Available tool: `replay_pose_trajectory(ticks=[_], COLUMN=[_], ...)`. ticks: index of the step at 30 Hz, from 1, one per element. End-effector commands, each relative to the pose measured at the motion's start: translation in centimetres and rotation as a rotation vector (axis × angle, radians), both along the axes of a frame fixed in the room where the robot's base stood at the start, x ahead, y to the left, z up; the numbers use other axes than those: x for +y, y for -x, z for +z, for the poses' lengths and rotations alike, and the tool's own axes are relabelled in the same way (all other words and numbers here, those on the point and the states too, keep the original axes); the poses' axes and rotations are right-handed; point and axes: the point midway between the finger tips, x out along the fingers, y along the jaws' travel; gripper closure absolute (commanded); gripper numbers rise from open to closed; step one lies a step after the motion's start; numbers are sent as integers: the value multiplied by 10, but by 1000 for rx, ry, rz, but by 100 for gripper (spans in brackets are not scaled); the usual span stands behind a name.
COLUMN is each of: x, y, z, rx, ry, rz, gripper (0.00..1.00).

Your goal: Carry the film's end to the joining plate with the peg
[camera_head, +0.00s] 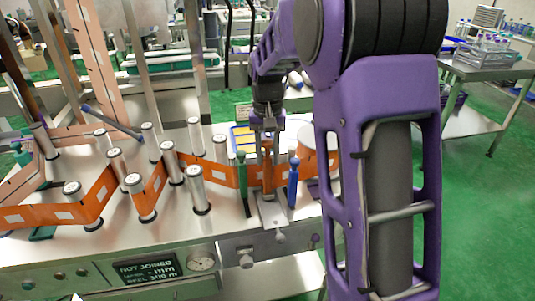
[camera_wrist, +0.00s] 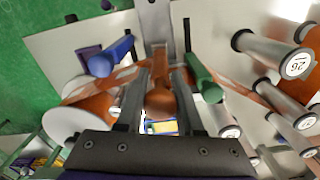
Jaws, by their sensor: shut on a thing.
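My gripper (camera_head: 267,133) points down and is shut on an upright orange-brown peg (camera_head: 267,172), above a narrow metal plate (camera_head: 271,212) that may be the joining plate. In the wrist view the orange-brown peg (camera_wrist: 160,98) stands between my two dark fingers. A green peg (camera_head: 243,172) is on its left and a blue peg (camera_head: 292,182) on its right, both apart from my fingers. The orange film (camera_head: 222,173) with white labels runs from the rollers to the green peg. My fingers and the pegs partly hide the film's end, so its exact edge is unclear.
Several metal rollers (camera_head: 198,190) stand on the steel table left of the pegs. A white roll (camera_head: 320,138) is close behind on the right. A sign (camera_head: 148,268) on the front reads "NOT JOINED". My arm covers the right middle of the head view.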

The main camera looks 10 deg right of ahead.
Motion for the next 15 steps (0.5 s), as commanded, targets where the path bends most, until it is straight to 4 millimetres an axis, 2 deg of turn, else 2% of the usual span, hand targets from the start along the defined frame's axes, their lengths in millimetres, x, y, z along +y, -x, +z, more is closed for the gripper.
replay_pose_trajectory(ticks=[15], x=[0], y=[0], z=[-5], rx=[0], ry=[0], rz=[0], gripper=[100])
